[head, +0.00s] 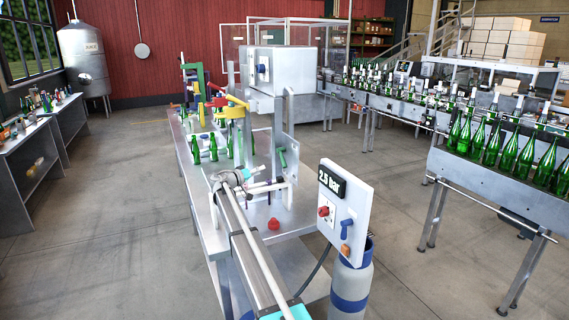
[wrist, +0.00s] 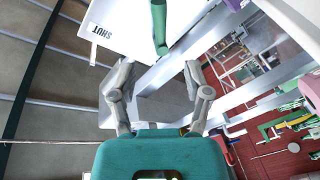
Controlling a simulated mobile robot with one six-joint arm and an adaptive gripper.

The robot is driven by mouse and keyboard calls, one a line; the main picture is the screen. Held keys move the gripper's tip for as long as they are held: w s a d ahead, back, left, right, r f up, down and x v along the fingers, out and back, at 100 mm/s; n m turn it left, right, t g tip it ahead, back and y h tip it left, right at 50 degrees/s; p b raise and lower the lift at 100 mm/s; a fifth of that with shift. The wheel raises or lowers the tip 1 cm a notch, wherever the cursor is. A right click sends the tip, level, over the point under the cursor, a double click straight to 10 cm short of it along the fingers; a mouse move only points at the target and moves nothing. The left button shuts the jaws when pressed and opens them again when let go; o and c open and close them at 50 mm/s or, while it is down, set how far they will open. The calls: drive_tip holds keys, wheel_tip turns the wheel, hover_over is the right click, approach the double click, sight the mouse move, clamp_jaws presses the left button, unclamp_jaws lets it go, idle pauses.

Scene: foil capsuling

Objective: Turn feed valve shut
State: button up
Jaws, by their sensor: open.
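A green handle (wrist: 159,25) stands out from a white panel (wrist: 120,40) in the wrist view, with the word SHUT printed on the panel to its left. I take it for the feed valve; its upper end is cut off by the frame. In the head view a small green handle (head: 282,157) shows on the pale upright past my wrist. My gripper (wrist: 160,72) is open and empty, its fingers apart below the handle's lower end in the wrist view, not gripping it. In the head view my gripper (head: 268,186) points towards that upright.
A 2.5 bar panel (head: 343,210) with red and blue controls stands right of my arm, above a grey and blue cylinder (head: 351,290). A red object (head: 274,225) lies on the metal bench (head: 205,215). Green bottles (head: 213,148) stand farther back. Floor at left is clear.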

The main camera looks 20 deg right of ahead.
sight(283, 162)
drive_tip(key=shift+d, duration=0.1)
idle(0.3)
drive_tip(key=x, duration=1.3)
drive_tip(key=shift+d, duration=0.3)
